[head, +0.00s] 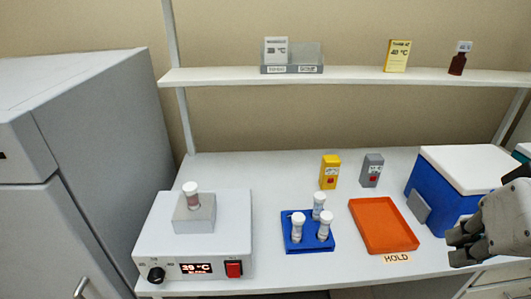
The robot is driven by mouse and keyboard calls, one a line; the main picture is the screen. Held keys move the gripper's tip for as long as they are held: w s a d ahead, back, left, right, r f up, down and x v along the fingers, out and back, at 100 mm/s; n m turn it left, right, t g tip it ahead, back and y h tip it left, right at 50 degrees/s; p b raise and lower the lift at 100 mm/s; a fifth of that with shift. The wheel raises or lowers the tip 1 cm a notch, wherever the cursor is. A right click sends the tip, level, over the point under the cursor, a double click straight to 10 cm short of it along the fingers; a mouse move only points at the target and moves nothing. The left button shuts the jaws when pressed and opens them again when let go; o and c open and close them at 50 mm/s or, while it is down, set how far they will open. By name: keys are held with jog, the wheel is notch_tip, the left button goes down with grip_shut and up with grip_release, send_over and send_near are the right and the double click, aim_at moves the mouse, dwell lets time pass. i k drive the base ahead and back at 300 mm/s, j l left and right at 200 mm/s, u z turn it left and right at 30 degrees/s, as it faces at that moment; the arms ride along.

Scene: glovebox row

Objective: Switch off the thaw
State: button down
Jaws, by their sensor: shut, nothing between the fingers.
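The white thaw unit (232,211) stands at the front left of the bench. Its front has a black knob (156,275), a lit display (196,268) that appears to read 39 °C, and a red rocker switch (234,268). A grey block (193,214) on its top holds a capped vial (191,195) with reddish contents. My gripper (454,245) is at the far right, shut and empty, well away from the switch, near the orange tray.
A blue rack (292,246) with 3 white-capped vials stands right of the unit. An orange tray (384,226) with a HOLD label (397,259), yellow (330,172) and grey (372,170) small boxes, and a blue cooler (430,199) are farther right. A shelf (350,76) hangs above.

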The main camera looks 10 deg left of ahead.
aim_at(233, 270)
jog(key=j+u, duration=0.15)
jog(key=u, duration=0.85)
jog(key=k+l+z, duration=0.1)
jog(key=k+z, duration=0.1)
jog(key=z, duration=0.25)
